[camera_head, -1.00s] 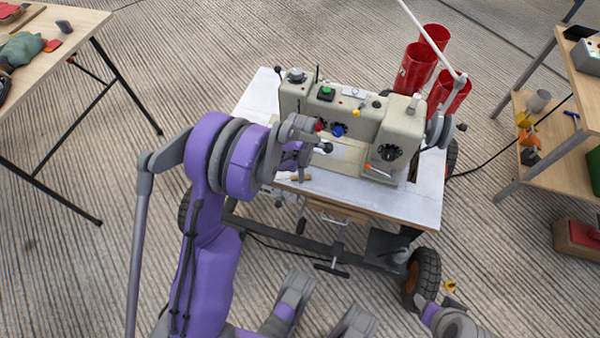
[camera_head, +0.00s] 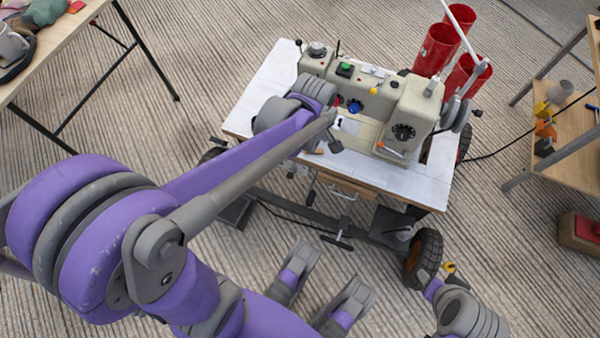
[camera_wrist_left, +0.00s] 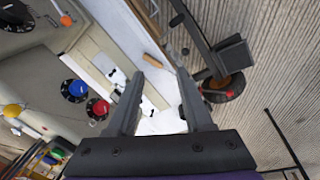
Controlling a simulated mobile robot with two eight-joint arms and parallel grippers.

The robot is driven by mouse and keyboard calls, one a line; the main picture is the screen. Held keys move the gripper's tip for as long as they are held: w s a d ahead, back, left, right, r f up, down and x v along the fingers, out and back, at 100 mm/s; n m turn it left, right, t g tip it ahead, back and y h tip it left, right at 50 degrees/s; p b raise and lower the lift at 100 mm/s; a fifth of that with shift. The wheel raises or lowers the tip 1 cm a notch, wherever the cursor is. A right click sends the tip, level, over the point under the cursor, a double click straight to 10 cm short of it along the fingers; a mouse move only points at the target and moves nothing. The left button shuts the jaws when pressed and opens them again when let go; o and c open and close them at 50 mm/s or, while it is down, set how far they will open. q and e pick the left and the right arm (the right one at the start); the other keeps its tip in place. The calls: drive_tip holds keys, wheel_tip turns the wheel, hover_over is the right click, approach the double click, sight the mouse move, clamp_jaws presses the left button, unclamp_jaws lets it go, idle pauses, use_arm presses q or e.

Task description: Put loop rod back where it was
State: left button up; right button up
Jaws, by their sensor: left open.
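A small brown stick (camera_wrist_left: 152,61), which may be the loop rod, lies by the front edge of the white machine table (camera_head: 410,182). A brown bit also shows beside my arm in the head view. In the left wrist view my left gripper (camera_wrist_left: 159,73) is open and empty; the stick shows between and beyond its fingertips. Whether they are level with it I cannot tell. In the head view my own forearm largely hides this gripper. The cream sewing machine (camera_head: 412,118) stands on the table just behind.
Several red cylinders (camera_head: 436,48) and a pale slanting rod (camera_head: 462,20) stand behind the machine. The table rides on wheels (camera_head: 423,256). A wooden table (camera_head: 55,58) is at upper left, a shelf (camera_head: 562,140) at right.

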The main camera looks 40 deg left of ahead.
use_arm(q)
drive_tip(key=s+d+r+m+t, duration=0.1)
drive_tip(key=s+d+m, duration=0.1)
drive_tip(key=s+m, duration=0.5)
drive_tip(key=s+d+m+t, duration=0.1)
drive_tip(key=s+d+m, duration=0.1)
drive_tip(key=s+m, duration=0.5)
drive_tip(key=shift+d+r+m+t, duration=0.3)
drive_tip(key=shift+d+r, duration=0.05)
drive_tip(key=shift+d, duration=0.05)
wheel_tip(320, 180, up, 23)
drive_tip(key=w+t+p, duration=0.1)
drive_tip(key=p, duration=1.8)
drive_tip(key=shift+f+p, duration=0.2)
drive_tip(key=shift+p, duration=0.2)
use_arm(e)
wheel_tip(320, 180, up, 23)
drive_tip(key=w+t, duration=0.1)
drive_tip(key=shift+f, duration=0.2)
use_arm(q)
drive_tip(key=shift+w, duration=0.1)
use_arm(e)
drive_tip(key=shift+w, duration=0.15)
